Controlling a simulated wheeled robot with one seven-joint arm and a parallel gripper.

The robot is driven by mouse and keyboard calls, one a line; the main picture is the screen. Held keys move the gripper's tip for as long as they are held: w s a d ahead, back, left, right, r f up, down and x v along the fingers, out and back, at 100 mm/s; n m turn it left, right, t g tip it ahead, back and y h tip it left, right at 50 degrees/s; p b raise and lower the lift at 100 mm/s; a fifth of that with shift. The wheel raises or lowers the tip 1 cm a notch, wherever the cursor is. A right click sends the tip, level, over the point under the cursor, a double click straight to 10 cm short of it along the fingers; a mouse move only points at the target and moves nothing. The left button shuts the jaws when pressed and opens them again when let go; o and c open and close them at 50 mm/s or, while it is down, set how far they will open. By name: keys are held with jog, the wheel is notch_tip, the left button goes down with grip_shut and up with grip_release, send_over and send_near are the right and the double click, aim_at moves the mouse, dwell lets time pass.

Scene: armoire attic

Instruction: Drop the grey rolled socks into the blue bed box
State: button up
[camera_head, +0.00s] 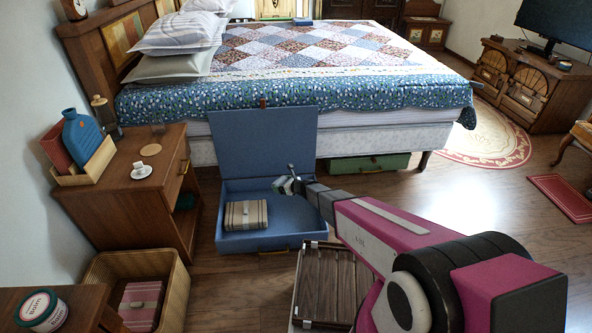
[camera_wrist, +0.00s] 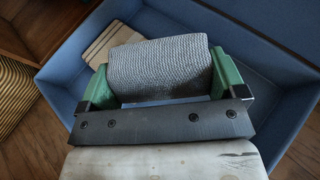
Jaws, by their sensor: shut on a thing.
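The grey rolled socks (camera_wrist: 160,68) are a knitted grey roll held between the green fingers of my gripper (camera_wrist: 160,82) in the wrist view. In the head view my gripper (camera_head: 288,184) is over the right part of the open blue bed box (camera_head: 262,240), with the socks small there. The box's lid (camera_head: 262,142) stands upright against the bed side. A striped folded item (camera_head: 246,214) lies inside the box at the left; it also shows in the wrist view (camera_wrist: 100,45), partly hidden behind the socks.
A wooden nightstand (camera_head: 130,176) with a cup and blue bottle stands left of the box. A wicker basket (camera_head: 172,285) is at the front left. A slatted tray (camera_head: 300,290) sits in front of the box. A green case (camera_head: 368,163) lies under the bed.

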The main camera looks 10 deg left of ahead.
jog(key=s+a+f, duration=0.1)
jog(key=a+f, duration=0.3)
jog(key=f, duration=0.9)
jog(key=shift+s, duration=0.4)
jog(key=shift+f, duration=0.1)
